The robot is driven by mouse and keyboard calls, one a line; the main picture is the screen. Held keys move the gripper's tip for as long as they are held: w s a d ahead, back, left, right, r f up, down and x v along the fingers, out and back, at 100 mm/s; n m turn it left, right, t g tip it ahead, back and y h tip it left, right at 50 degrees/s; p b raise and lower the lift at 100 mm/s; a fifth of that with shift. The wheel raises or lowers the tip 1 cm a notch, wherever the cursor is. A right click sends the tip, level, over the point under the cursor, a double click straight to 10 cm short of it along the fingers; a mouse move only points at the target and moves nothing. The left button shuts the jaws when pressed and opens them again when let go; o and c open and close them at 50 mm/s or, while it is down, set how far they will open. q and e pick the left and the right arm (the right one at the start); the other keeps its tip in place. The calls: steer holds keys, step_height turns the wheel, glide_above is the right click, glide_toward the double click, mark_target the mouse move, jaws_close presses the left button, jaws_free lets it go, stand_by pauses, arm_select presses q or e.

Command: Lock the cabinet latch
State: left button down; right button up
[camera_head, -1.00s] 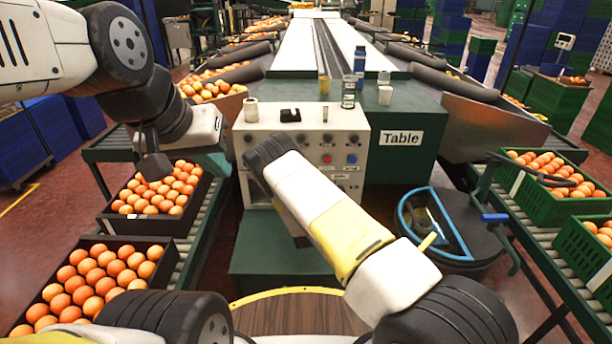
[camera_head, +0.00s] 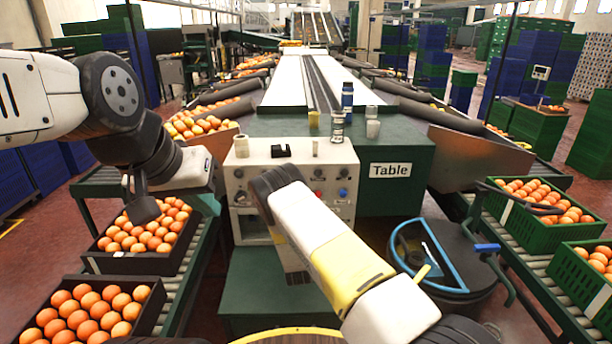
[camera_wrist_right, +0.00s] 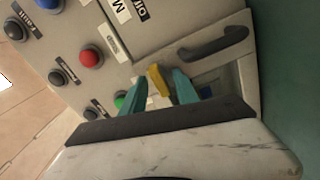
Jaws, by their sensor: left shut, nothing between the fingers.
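The cabinet (camera_head: 240,172) is a pale box with knobs and coloured buttons on its front, below the conveyor. Its front also fills much of the right wrist view (camera_wrist_right: 148,38), with a dark handle (camera_wrist_right: 214,45) on a door. A small yellow piece (camera_wrist_right: 158,80), perhaps the latch, stands between the teal fingertips of my right gripper (camera_wrist_right: 154,90). Those fingers are apart, with gaps beside the yellow piece; contact is unclear. In the head view my right arm hides that gripper. My left gripper (camera_head: 206,203) is shut and empty, left of the cabinet, above the orange crates.
A dark crate of oranges (camera_head: 165,262) and another (camera_head: 150,312) sit on the left rollers. Green crates (camera_head: 530,232) stand on the right. Bottles and cups stand on the green table (camera_head: 410,150).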

steer(key=s+m, duration=0.7)
steer(key=m, duration=0.6)
steer(key=w+d+r+g+y, duration=0.1)
steer(key=w+r+g+y, duration=0.3)
steer(key=r, duration=1.1)
steer(key=s+d+r+g, duration=0.1)
steer(key=s+d+r, duration=0.1)
steer(key=r, duration=0.4)
steer(key=s+d+r+m+h, duration=0.1)
steer(key=s+r, duration=0.2)
steer(key=r, duration=0.4)
steer(key=shift+s+d+r+g, duration=0.25)
steer(key=shift+s+d+g, duration=0.15)
steer(key=shift+r, duration=0.1)
